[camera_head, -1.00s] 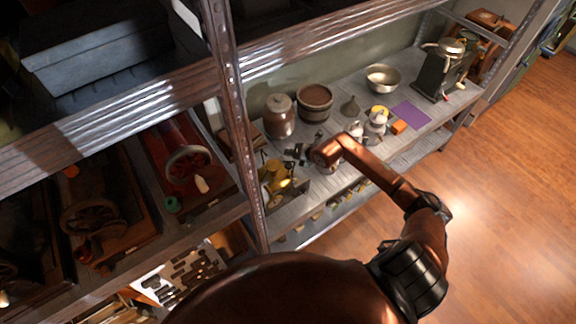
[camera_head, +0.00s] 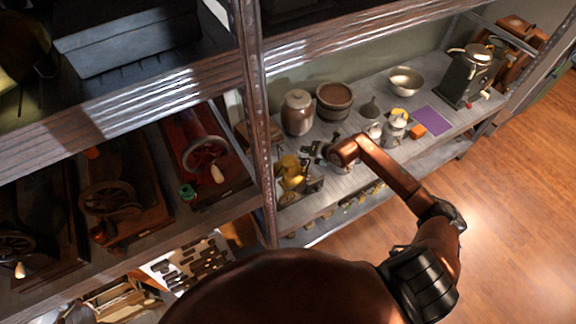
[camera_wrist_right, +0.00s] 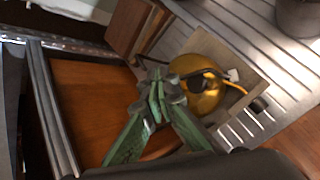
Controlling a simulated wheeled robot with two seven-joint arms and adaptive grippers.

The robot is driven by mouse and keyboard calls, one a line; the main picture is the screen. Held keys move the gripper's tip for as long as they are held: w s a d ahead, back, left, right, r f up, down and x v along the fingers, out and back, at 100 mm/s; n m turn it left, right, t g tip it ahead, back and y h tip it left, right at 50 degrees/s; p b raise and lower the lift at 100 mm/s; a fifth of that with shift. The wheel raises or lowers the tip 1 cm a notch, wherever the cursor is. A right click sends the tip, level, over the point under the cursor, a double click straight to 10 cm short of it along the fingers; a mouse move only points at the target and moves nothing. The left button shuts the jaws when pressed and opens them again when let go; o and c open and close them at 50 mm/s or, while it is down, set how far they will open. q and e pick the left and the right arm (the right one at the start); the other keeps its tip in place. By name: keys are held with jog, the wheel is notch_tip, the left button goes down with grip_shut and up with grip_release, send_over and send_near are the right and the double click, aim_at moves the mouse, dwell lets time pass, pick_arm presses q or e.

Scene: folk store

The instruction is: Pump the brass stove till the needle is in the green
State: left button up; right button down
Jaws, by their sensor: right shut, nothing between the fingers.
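The brass stove (camera_head: 290,170) stands on the grey slatted shelf, just right of the metal upright, in a small open box or tray. In the right wrist view its rounded brass body (camera_wrist_right: 203,78) is right of the fingers, with dark fittings and a thin yellow curved piece on it. I cannot make out a gauge needle or a green zone. My right gripper (camera_head: 309,151) is just behind and to the right of the stove. In the wrist view its green fingers (camera_wrist_right: 158,92) are shut and empty, their tips close beside the stove. My left gripper is out of view.
A brown-and-white jar (camera_head: 297,113), a wooden tub (camera_head: 334,101) and a metal bowl (camera_head: 405,81) stand behind on the shelf. Pale metal vessels (camera_head: 394,131) and a purple sheet (camera_head: 433,121) lie further right. The metal upright (camera_head: 258,130) is close left of the stove.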

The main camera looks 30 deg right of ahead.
aim_at(305, 163)
dwell(0.5)
notch_tip(305, 163, up, 4)
jog(key=shift+s+d+f+b, duration=0.1)
jog(key=shift+d+f+b, duration=0.1)
jog(key=shift+b, duration=0.15)
jog(key=shift+f+b, duration=2.8)
jog(key=shift+f, duration=1.65)
jog(key=shift+f, duration=0.4)
jog(key=shift+f+b, duration=0.1)
jog(key=shift+b, duration=0.25)
